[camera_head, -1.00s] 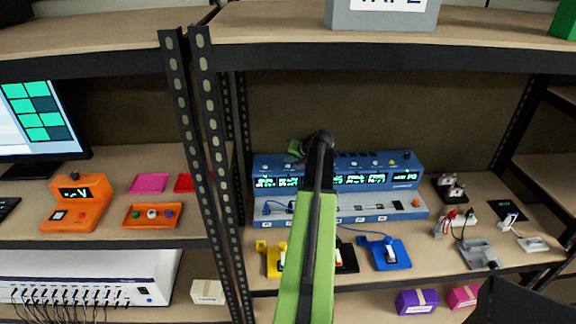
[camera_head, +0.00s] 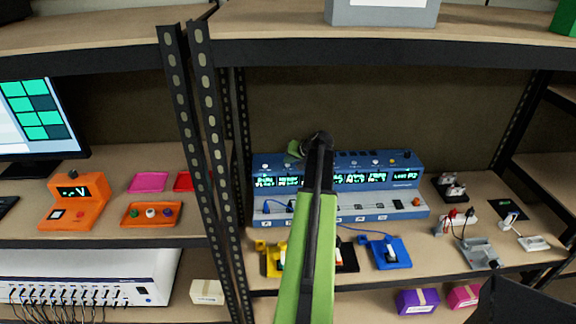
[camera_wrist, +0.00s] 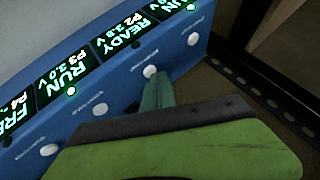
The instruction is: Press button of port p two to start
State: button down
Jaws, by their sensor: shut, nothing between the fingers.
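The blue multi-port unit (camera_head: 345,215) stands on the right shelf, with a row of lit green displays. In the wrist view, the P2 display (camera_wrist: 125,35) reads READY, and the P3 display (camera_wrist: 68,75) reads RUN. A round white button (camera_wrist: 150,71) sits on the blue face by the P2 display. My gripper (camera_wrist: 157,88) is shut and empty, its green fingertips right at this button. I cannot tell whether they touch it. In the head view, my arm hides part of the unit, and my gripper (camera_head: 297,148) shows behind its top.
More white buttons, such as the P3 one (camera_wrist: 101,110) and the P1 one (camera_wrist: 193,39), lie close on both sides. A dark metal rack post (camera_head: 215,150) stands left of the unit. A blue holder (camera_head: 388,254) and a yellow one (camera_head: 272,262) sit in front.

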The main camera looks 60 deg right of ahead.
aim_at(289, 166)
jog(key=shift+f, duration=0.1)
dwell(0.4)
jog(key=shift+r+p, duration=0.5)
jog(key=shift+r, duration=0.1)
notch_tip(289, 166, up, 6)
jog(key=p, duration=0.6)
dwell(0.4)
